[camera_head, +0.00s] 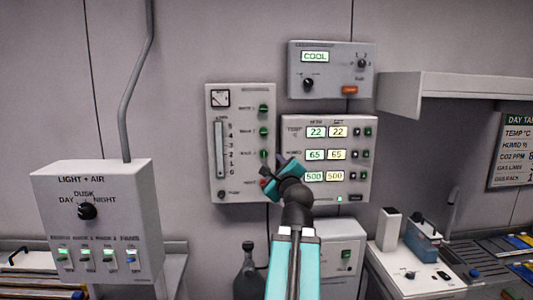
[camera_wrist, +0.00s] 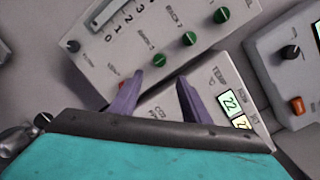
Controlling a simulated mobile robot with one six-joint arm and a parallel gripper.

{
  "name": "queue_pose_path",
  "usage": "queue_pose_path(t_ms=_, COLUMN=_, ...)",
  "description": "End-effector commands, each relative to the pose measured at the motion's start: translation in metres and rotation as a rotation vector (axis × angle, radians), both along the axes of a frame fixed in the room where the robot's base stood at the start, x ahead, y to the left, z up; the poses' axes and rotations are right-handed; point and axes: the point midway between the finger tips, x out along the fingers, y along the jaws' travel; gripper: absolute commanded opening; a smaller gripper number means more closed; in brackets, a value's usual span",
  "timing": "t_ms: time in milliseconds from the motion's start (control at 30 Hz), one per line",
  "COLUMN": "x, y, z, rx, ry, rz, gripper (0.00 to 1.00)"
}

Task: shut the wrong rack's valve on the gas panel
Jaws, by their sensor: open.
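The gas panel (camera_head: 240,92) is a pale wall box with a dial gauge, a flow tube and a column of three green valve knobs: top (camera_head: 263,108), middle (camera_head: 263,131) and lower (camera_head: 263,154). A red knob (camera_head: 264,183) sits below them, partly hidden by my gripper. My gripper (camera_head: 272,165) is open and empty by the panel's lower right edge. In the wrist view the gas panel (camera_wrist: 105,62) is tilted, with the nearest green knob (camera_wrist: 157,61) just beyond my purple fingertips (camera_wrist: 160,79). The rack labels are hard to read.
A climate panel (camera_head: 328,122) with lit readouts adjoins on the right, partly behind my gripper. A COOL box (camera_head: 330,84) is above it. A LIGHT + AIR box (camera_head: 100,185) stands at left. A shelf (camera_head: 450,85) juts out at right. A dark bottle (camera_head: 248,272) stands below.

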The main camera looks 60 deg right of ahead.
Motion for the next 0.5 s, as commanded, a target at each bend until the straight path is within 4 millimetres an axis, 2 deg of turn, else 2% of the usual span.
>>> queue_pose_path(t_ms=200, x=0.005, y=-0.005, z=0.002, rx=0.002, ry=0.000, rz=-0.001, gripper=0.43)
queue_pose_path(t_ms=500, x=0.028, y=-0.032, z=0.001, rx=0.002, ry=-0.001, rz=-0.004, gripper=0.43)
